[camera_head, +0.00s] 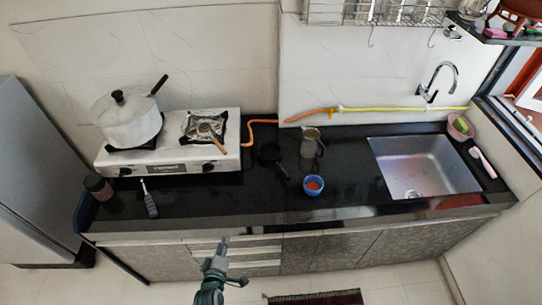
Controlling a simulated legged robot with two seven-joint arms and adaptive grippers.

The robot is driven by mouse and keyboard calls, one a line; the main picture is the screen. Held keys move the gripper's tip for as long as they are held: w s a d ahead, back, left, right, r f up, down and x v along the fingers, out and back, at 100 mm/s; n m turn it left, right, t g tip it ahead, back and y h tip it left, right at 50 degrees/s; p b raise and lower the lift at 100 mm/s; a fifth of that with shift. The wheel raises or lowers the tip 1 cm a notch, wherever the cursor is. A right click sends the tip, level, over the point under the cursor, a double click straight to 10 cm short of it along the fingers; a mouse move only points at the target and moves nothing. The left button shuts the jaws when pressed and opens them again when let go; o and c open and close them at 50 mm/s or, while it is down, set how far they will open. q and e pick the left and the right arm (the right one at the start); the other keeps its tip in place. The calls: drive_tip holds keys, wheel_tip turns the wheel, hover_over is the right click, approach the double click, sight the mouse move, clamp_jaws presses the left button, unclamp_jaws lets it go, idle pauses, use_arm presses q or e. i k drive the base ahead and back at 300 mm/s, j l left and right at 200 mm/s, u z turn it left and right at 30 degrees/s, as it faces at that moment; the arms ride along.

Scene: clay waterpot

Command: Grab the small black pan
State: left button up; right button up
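The small black pan (269,152) sits on the black counter, right of the stove and left of a metal jug. Its handle points toward the front right. Its dark colour blends with the counter, so its outline is hard to make out. My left gripper (222,258) shows at the bottom of the head view, in front of the drawers and well apart from the pan. It is small in the picture, and I cannot tell whether its fingers are apart. I see nothing held in it. My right gripper is out of view.
A white stove (170,160) bears a large lidded pot (127,124). A metal jug (309,143) and a blue bowl (313,186) stand near the pan. A sink (425,165) is at the right. The counter (225,197) in front of the pan is mostly clear.

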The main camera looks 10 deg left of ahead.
sight(269, 151)
drive_tip(key=i+l, duration=0.75)
drive_tip(key=i, duration=0.1)
